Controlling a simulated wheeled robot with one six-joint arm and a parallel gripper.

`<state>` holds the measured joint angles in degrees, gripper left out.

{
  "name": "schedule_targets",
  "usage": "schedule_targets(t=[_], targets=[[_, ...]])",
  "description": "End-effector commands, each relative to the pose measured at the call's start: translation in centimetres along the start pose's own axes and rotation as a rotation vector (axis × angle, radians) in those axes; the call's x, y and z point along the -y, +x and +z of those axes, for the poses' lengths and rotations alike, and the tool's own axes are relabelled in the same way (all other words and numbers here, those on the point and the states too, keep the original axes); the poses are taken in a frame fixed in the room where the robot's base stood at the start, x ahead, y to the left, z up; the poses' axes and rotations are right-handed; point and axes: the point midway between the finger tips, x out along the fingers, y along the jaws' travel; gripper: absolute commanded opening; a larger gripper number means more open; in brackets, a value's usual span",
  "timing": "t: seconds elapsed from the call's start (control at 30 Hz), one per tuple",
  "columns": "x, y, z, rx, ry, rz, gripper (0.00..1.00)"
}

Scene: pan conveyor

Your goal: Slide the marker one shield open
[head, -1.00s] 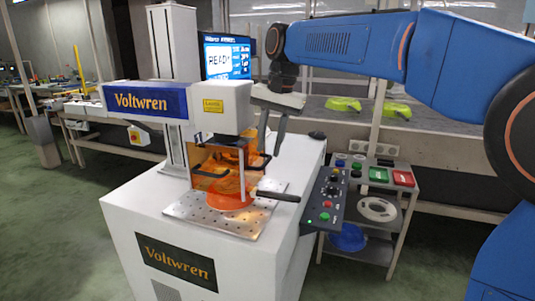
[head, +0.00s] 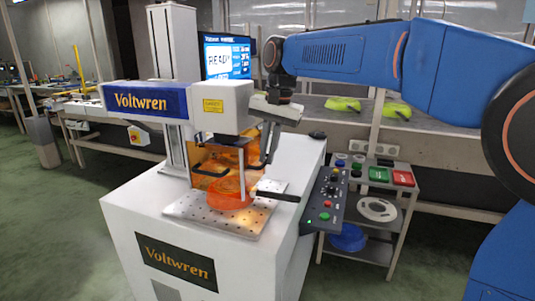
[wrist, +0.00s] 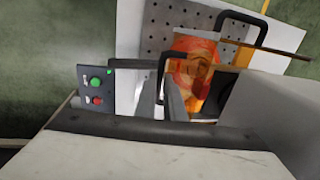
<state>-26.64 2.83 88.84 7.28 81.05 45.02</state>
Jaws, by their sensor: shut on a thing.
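The marker (head: 150,100) is a white machine lettered Voltwren, with a perforated plate (head: 190,208) under its head. Its orange see-through shield (head: 205,172) hangs around the work space below the head and has black bar handles. In the wrist view the orange shield (wrist: 205,58) lies just beyond my fingers, with a black handle (wrist: 182,53) at them. My gripper (head: 267,150) is at the right side of the shield, shut on a handle; the exact contact is partly hidden.
A button panel (head: 325,198) stands at the machine's right edge and shows in the wrist view (wrist: 96,90). A cart (head: 372,200) with green and red boxes stands to the right. A lit READY screen (head: 228,57) is behind. Open floor lies left.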

Motion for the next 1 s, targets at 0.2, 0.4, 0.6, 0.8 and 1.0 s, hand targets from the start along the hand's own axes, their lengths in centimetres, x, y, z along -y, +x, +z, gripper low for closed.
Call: schedule_targets(t=[0.2, 0.4, 0.6, 0.8, 1.0], targets=[[0.9, -4.4, -0.1, -0.003, -0.001, -0.004, 0.0], [1.7, -8.8, -0.1, -0.004, -0.001, -0.005, 0.0], [2.0, -10.8, 0.0, -0.003, 0.0, -0.003, 0.0], [2.0, -11.0, 0.0, -0.002, 0.0, -0.002, 0.0], [2.0, -11.0, 0.0, -0.002, 0.0, -0.002, 0.26]])
